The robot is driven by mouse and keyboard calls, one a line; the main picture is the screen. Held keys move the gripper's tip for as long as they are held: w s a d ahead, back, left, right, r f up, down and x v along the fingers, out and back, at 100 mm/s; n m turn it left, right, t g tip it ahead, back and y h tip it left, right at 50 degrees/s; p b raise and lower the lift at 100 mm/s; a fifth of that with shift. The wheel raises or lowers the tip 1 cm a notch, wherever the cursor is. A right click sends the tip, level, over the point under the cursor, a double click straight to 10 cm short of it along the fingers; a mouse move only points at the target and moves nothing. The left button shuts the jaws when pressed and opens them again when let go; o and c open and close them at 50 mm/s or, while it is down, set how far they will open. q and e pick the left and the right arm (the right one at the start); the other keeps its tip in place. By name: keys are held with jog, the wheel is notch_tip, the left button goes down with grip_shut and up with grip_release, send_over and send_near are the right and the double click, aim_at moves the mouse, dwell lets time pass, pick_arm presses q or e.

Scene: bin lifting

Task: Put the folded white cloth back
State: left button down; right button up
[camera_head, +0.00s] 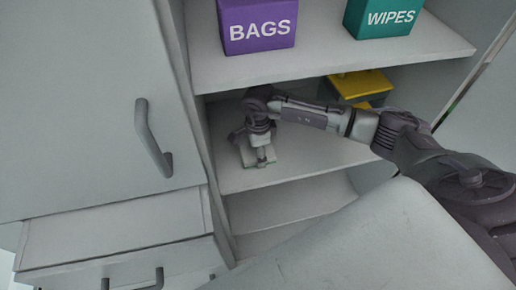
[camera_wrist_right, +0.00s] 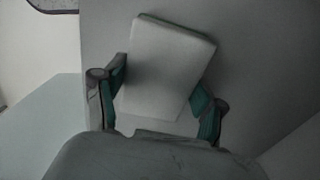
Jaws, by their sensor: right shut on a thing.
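The folded white cloth (camera_wrist_right: 165,65) is a pale rounded rectangle with a dark green edge. It lies between the two fingers of my right gripper (camera_wrist_right: 160,100) in the wrist view, a finger at each side. In the head view my right arm reaches from the right into the middle shelf bay, and the right gripper (camera_head: 260,145) points down near the shelf's left side. Only a small part of the cloth (camera_head: 247,157) shows there, close to the shelf surface (camera_head: 305,160); I cannot tell whether it touches. My left gripper is not in view.
A purple BAGS box (camera_head: 257,25) and a teal WIPES box (camera_head: 383,17) stand on the shelf above. Yellow items (camera_head: 362,84) sit behind my forearm. A grey door (camera_head: 80,100) is at left. The shelf's front middle is clear.

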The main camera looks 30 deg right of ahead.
jog(key=shift+f, duration=0.2)
jog(key=o, duration=1)
jog(key=shift+r, duration=0.1)
jog(key=shift+r, duration=0.25)
jog(key=shift+w+r, duration=0.1)
jog(key=shift+r, duration=0.2)
notch_tip(320, 180, up, 6)
jog(key=shift+f+b, duration=0.25)
jog(key=shift+b, duration=0.75)
jog(key=shift+r, duration=0.6)
